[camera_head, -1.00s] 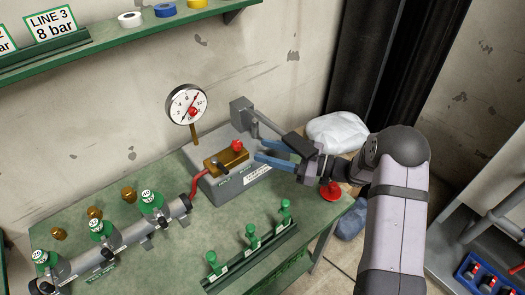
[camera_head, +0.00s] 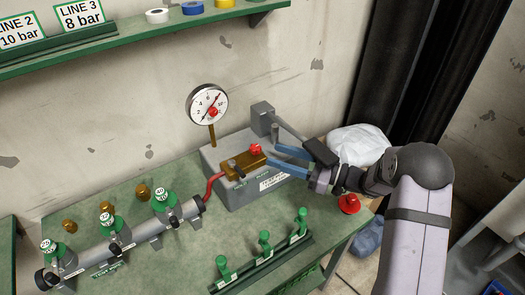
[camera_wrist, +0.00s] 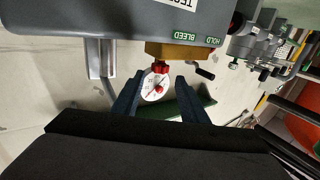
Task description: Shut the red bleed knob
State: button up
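The red bleed knob (camera_head: 256,149) sits on top of the brass block (camera_head: 241,165) on the grey test pump. In the wrist view the red knob (camera_wrist: 160,68) shows below the brass block, between my two fingers in the picture. My gripper (camera_head: 271,156) is open and empty, its blue fingers pointing left just to the right of the knob. The fingers (camera_wrist: 160,77) show apart in the wrist view, with no contact on the knob visible. A round gauge (camera_head: 208,105) with a red needle stands behind the block.
A pump lever (camera_head: 290,125) rises behind my gripper. A red hose (camera_head: 212,187) joins the block to a grey pipe (camera_head: 140,235) with green-capped valves. A rack of green valves (camera_head: 264,243) stands in front. A red item (camera_head: 349,204) lies at the bench's right edge.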

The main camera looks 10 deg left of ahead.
aim_at(260, 150)
jog(key=shift+p+x, duration=0.7)
jog(key=shift+x, duration=2.35)
jog(key=c, duration=0.9)
